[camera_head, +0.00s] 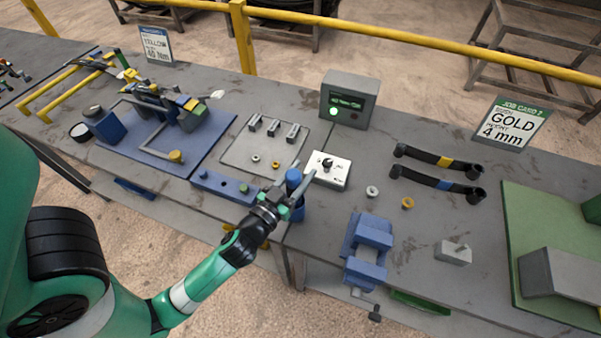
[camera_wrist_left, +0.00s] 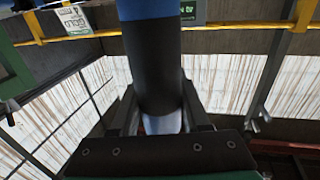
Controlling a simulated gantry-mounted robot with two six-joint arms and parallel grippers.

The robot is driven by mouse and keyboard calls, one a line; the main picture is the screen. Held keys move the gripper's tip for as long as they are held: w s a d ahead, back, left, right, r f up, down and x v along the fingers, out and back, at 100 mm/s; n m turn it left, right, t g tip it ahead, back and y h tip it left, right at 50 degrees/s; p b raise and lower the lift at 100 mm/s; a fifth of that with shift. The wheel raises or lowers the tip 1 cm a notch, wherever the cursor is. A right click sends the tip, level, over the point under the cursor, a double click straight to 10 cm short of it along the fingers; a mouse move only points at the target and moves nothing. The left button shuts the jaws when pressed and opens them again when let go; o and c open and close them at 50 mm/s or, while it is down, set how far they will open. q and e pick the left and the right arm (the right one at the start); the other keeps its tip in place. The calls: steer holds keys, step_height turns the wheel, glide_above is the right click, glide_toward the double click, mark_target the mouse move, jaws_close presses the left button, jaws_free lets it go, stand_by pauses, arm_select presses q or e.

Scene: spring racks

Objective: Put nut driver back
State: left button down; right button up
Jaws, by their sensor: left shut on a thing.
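My left gripper (camera_head: 289,185) reaches in from the lower left, over the front edge of the bench. It is shut on the nut driver, whose rounded blue end (camera_head: 293,175) sticks up between the fingers. In the left wrist view the nut driver (camera_wrist_left: 158,70) is a thick dark cylinder with a blue band at the top of the picture and a pale end low between the fingers. A blue part (camera_head: 298,212) shows just below the gripper; I cannot tell whether it is a holder or part of the tool. My right gripper is out of view.
A white switch box (camera_head: 330,170) stands right beside the fingers. A blue vise (camera_head: 367,250) is at the front edge. A grey plate (camera_head: 240,150) with small parts lies behind left. Two black-handled tools (camera_head: 437,170) lie right. A job card (camera_head: 512,124) reads gold, 4 mm.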

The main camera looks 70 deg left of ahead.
mark_target(290, 189)
arm_select(q)
steer(key=shift+c, duration=1.9)
jaws_free()
steer(key=shift+r, duration=0.1)
steer(key=b+v, duration=0.1)
steer(key=v, duration=0.1)
steer(key=b+v, duration=0.1)
steer(key=v, duration=0.2)
steer(key=b+v, duration=0.1)
steer(key=v, duration=0.2)
steer(key=shift+d+f+b, duration=0.15)
steer(key=shift+f+b, duration=0.15)
steer(key=shift+b, duration=0.1)
steer(key=shift+b+v, duration=0.35)
steer(key=shift+v, duration=0.5)
steer(key=shift+s+d+r+p, duration=0.2)
steer(key=shift+s+r+p, duration=0.15)
steer(key=shift+p, duration=0.2)
steer(key=shift+s+d, duration=0.3)
steer(key=shift+s, duration=0.3)
